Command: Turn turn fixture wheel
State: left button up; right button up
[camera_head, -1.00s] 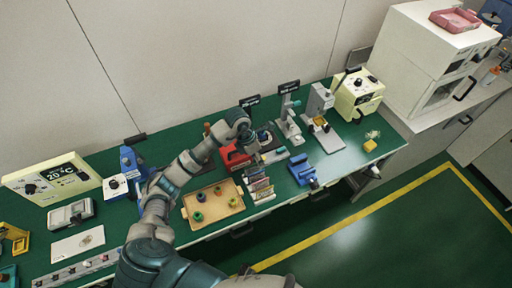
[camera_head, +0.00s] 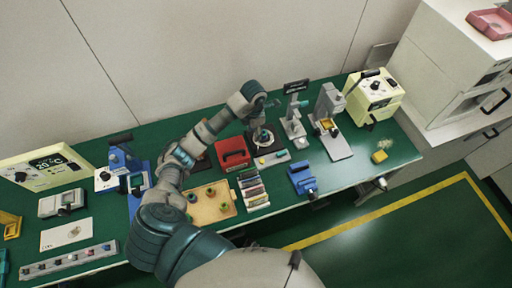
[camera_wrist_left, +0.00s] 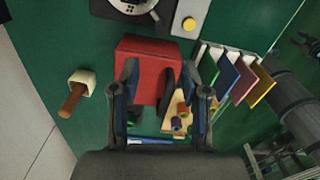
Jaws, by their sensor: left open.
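A round grey-white piece on a dark base (camera_head: 272,146), which looks like the turn fixture with its wheel, stands at the back of the green bench beside a red box (camera_head: 234,153). It also shows at the top edge of the left wrist view (camera_wrist_left: 135,6), partly cut off. My left gripper (camera_head: 264,112) is above and behind the fixture, partly hiding it. In the left wrist view my left gripper (camera_wrist_left: 163,85) has its fingers apart with nothing held, and the red box (camera_wrist_left: 148,62) shows below and beyond them. My right gripper is not in view.
A wooden tray (camera_head: 226,214) with small coloured pieces and a row of coloured slabs (camera_head: 253,190) lie in front. A grey stand (camera_head: 294,130) and a blue fixture (camera_head: 302,179) are to the right. A yellow-button box (camera_wrist_left: 187,20) adjoins the fixture.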

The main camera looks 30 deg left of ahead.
pick_arm(q)
send_over(255, 148)
notch_tip(255, 148, down, 4)
jog(key=shift+f, duration=0.25)
notch_tip(255, 148, down, 8)
jog(key=shift+w+f, duration=0.1)
jog(key=shift+f, duration=0.45)
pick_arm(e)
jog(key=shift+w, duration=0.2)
pick_arm(q)
grip_shut()
